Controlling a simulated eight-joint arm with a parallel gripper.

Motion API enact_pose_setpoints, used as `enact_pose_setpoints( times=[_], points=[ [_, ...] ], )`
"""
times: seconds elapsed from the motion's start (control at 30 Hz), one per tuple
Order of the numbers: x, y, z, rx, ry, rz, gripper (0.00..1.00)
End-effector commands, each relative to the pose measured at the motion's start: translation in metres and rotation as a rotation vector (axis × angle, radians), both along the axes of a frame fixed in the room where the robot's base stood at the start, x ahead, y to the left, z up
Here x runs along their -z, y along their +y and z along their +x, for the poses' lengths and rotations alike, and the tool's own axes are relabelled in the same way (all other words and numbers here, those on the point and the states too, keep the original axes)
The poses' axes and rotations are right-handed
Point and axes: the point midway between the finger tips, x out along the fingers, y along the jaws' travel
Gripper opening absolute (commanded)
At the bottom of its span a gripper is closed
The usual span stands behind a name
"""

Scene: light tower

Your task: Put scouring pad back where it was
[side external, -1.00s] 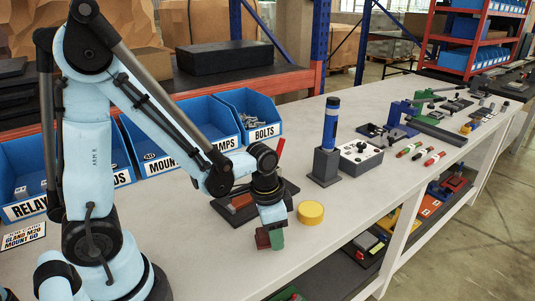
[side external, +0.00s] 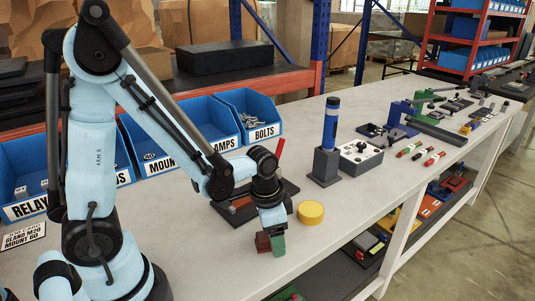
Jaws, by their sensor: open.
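My gripper (side external: 270,240) points down over the front part of the white bench, left of a round yellow piece (side external: 310,212). A dark red block-like piece (side external: 263,242) and a green one (side external: 278,245) show side by side at its lower end. I cannot tell which, if either, is the scouring pad, or whether they are parts of the gripper. My gripper is open; contact with the bench is unclear. A dark tray (side external: 231,215) with a reddish item lies behind it, partly hidden by my arm.
A dark stand with a blue cylinder (side external: 331,123) and a grey control box (side external: 361,158) stand behind the yellow piece. Blue labelled bins (side external: 249,117) line the back. Small tools and clamps (side external: 425,120) lie at the right. The bench's front edge is close to the gripper.

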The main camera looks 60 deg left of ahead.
Motion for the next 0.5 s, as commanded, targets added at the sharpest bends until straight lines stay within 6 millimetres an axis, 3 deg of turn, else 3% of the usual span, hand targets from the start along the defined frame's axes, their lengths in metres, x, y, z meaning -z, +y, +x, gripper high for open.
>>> enact_pose_setpoints(
  times=[0.5],
  points=[
    [-0.054, 0.002, -0.005, -0.001, 0.000, 0.000, 0.68]
  ],
)
